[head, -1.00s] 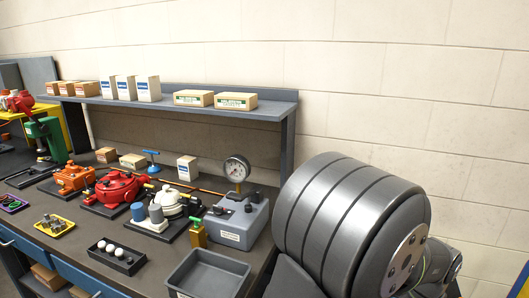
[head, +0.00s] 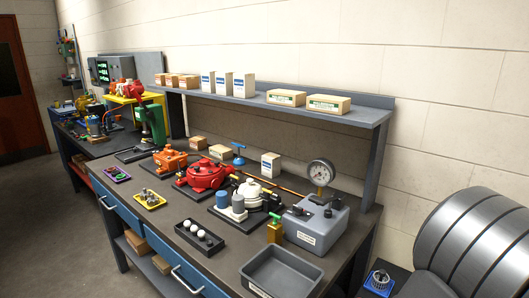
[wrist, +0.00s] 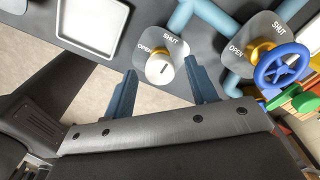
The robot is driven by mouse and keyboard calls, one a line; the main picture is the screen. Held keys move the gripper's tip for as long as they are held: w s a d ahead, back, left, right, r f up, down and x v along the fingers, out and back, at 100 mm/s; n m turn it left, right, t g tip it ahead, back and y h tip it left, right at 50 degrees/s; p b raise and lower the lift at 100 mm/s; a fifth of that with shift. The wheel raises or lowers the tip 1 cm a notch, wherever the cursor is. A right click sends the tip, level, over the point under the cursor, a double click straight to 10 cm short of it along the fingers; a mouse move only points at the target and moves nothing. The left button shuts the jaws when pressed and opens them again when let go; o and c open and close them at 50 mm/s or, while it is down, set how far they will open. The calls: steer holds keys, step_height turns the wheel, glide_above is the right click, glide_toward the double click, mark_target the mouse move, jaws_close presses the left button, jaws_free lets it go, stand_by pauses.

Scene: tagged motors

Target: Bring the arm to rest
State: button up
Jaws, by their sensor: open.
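My gripper (wrist: 160,68) shows in the wrist view, with its two blue fingers apart. A white round knob (wrist: 160,70) on a grey plate marked OPEN and SHUT lies between the fingertips in the picture. I see no finger closed on it, and cannot tell the depth gap between them. My gripper is not in the head view; only a large grey banded part of what looks like my arm shows at its right edge.
A blue handwheel (wrist: 283,65) on a second OPEN/SHUT plate is right of the fingers, with blue pipes around. A white tray (wrist: 62,28) is at upper left. In the head view, a workbench (head: 190,262) holds motors, a gauge box (head: 316,222) and a grey bin (head: 250,272).

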step_height(320, 180, up, 17)
step_height(320, 180, down, 18)
steer(key=shift+r, duration=0.25)
steer(key=n, duration=0.3)
steer(key=shift+r, duration=0.15)
steer(key=n, duration=0.9)
steer(key=shift+n, duration=2)
steer(key=shift+o, duration=0.5)
